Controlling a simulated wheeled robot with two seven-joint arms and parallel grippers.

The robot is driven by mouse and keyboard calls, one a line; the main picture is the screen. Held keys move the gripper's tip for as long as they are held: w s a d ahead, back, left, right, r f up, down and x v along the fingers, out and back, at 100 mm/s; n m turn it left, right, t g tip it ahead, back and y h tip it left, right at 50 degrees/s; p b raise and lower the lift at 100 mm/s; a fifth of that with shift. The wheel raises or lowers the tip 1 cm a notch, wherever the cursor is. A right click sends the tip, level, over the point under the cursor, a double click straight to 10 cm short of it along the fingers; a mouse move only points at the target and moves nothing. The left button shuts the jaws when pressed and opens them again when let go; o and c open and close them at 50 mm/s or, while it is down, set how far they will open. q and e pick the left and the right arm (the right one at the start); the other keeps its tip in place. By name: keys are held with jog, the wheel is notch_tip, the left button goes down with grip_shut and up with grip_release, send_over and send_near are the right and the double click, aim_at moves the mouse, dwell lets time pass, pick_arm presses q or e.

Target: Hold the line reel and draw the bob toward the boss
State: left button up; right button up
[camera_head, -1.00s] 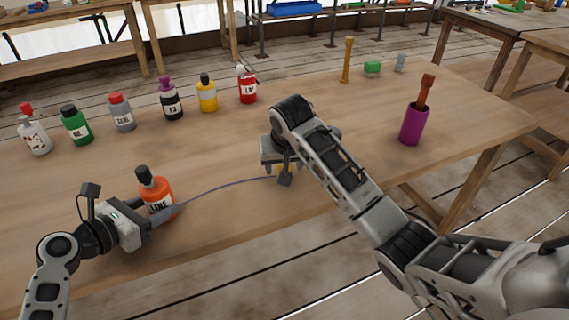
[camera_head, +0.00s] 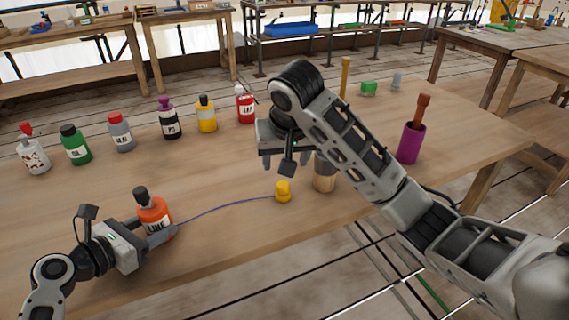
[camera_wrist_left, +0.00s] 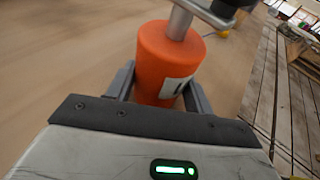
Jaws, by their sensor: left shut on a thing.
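The orange line reel (camera_head: 155,219), a bottle shape with a dark cap and a "LINE" label, stands at the left front of the table. My left gripper (camera_head: 160,233) is shut around it; the left wrist view shows the orange body (camera_wrist_left: 168,60) between both fingers. A thin purple line runs from the reel to the yellow bob (camera_head: 283,191), which sits on the table. My right gripper (camera_head: 284,158) is above and behind the bob, apart from it, and looks open and empty. A wooden cylinder with a grey top (camera_head: 325,176), perhaps the boss, stands right of the bob, partly behind my right arm.
A row of bottles stands behind, from a white one (camera_head: 34,156) to a red one (camera_head: 245,104). A purple cup (camera_head: 411,143) with a brown handle stands at the right. The table front is mostly clear.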

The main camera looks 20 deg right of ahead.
dwell(0.3)
pick_arm(q)
jog(key=o, duration=0.8)
jog(key=shift+o, duration=0.2)
jog(key=v, duration=1.2)
jog(key=shift+r, duration=0.1)
jog(key=shift+s, duration=0.15)
